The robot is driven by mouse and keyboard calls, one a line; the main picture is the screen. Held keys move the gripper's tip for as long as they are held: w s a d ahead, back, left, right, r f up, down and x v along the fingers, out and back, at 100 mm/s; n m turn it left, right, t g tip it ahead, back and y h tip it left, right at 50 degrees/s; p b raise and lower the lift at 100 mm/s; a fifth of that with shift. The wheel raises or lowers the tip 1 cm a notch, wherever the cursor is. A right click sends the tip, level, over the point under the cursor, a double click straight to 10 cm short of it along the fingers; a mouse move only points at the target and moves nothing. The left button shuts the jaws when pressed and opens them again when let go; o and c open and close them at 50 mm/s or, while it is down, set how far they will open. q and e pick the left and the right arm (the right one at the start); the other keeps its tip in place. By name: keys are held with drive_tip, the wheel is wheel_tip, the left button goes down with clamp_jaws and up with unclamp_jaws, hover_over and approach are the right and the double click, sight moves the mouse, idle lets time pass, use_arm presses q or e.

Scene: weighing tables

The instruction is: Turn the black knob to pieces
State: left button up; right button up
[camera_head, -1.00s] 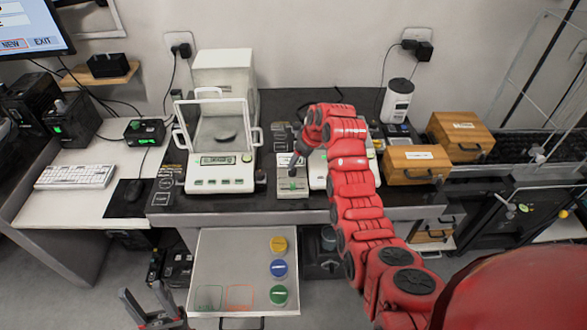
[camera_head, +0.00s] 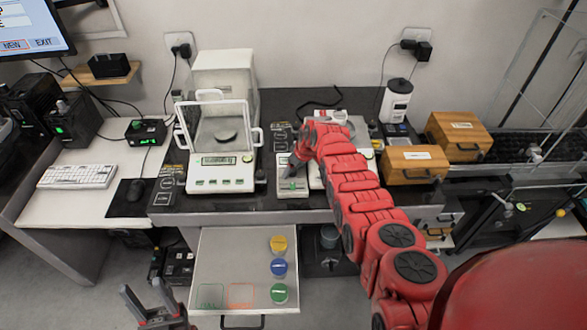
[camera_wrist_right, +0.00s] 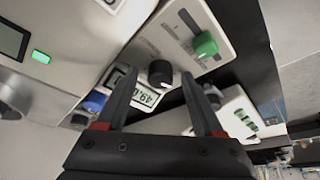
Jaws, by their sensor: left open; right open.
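The black knob (camera_wrist_right: 160,73) is a round dark cap on a white panel in the right wrist view. A green slider (camera_wrist_right: 204,44) sits beside it on the same panel. My right gripper (camera_wrist_right: 159,80) is open, its two fingers reaching toward the knob, which shows between the fingertips. I cannot tell whether they touch it. In the head view my right gripper (camera_head: 298,160) is over the small white control unit (camera_head: 292,188) and hides the knob. My left gripper (camera_head: 150,307) is open and empty at the lower left.
A balance with a glass shield (camera_head: 220,170) stands left of the control unit. Wooden boxes (camera_head: 415,165) stand to the right. An open drawer (camera_head: 215,255) below holds yellow, blue and green-lidded jars (camera_head: 279,268). A display (camera_wrist_right: 148,94) shows beside the knob panel.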

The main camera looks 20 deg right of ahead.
drive_tip(key=shift+c, duration=0.3)
clamp_jaws()
